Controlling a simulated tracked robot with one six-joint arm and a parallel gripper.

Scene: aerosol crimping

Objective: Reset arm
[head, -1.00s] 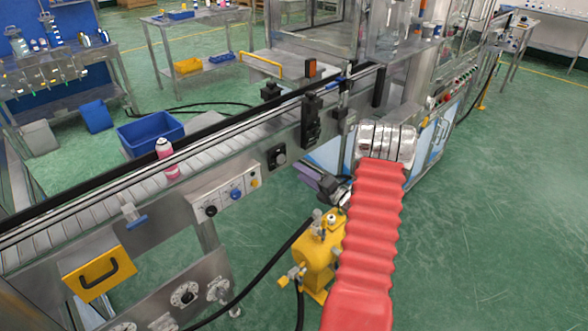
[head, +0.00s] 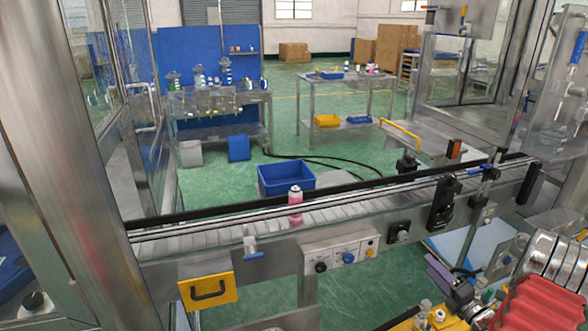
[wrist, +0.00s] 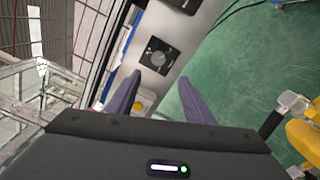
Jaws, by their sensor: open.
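My arm, in a ribbed red sleeve, enters the head view at the lower right. My gripper (head: 452,278) is there, with a purple finger showing, in front of the conveyor's near side. In the wrist view my gripper (wrist: 158,100) has its two purple fingers spread apart, with nothing between them. Beyond the fingers lies the conveyor's side panel with a black knob (wrist: 158,57). A pink and white aerosol can (head: 295,204) stands upright on the conveyor (head: 225,232), well to the left of my gripper.
A yellow device (wrist: 304,137) is close to the gripper's right. Steel machine frames stand at both sides.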

